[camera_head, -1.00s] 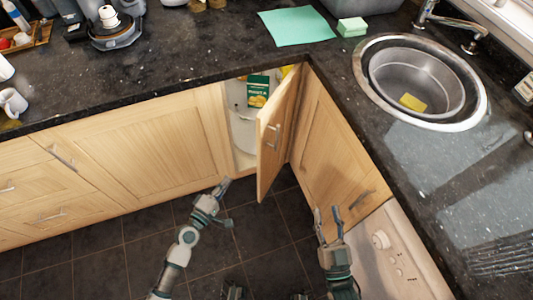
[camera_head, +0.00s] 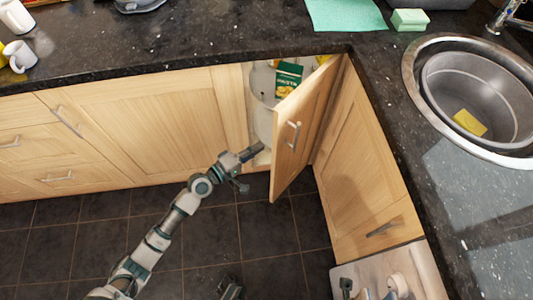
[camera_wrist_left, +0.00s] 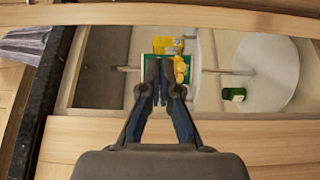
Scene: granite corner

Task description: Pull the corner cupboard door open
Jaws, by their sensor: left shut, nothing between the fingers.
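The corner cupboard door (camera_head: 305,125) is light wood and stands partly open, with a metal handle (camera_head: 293,135) on its outer face. My left gripper (camera_head: 258,149) is shut and empty at the opening, left of the door's free edge. A gap to the door cannot be judged. In the left wrist view its closed fingertips (camera_wrist_left: 160,68) point into the cupboard, in front of a green box (camera_wrist_left: 147,68) and yellow items (camera_wrist_left: 170,46). The green box (camera_head: 288,79) also shows in the head view.
The dark granite counter (camera_head: 190,50) overhangs the cupboard. The adjoining wood panel (camera_head: 360,170) stands right of the door, with a white appliance (camera_head: 425,280) below. A round white shelf (camera_wrist_left: 275,75) is inside the cupboard. The tiled floor (camera_head: 260,240) in front is largely clear.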

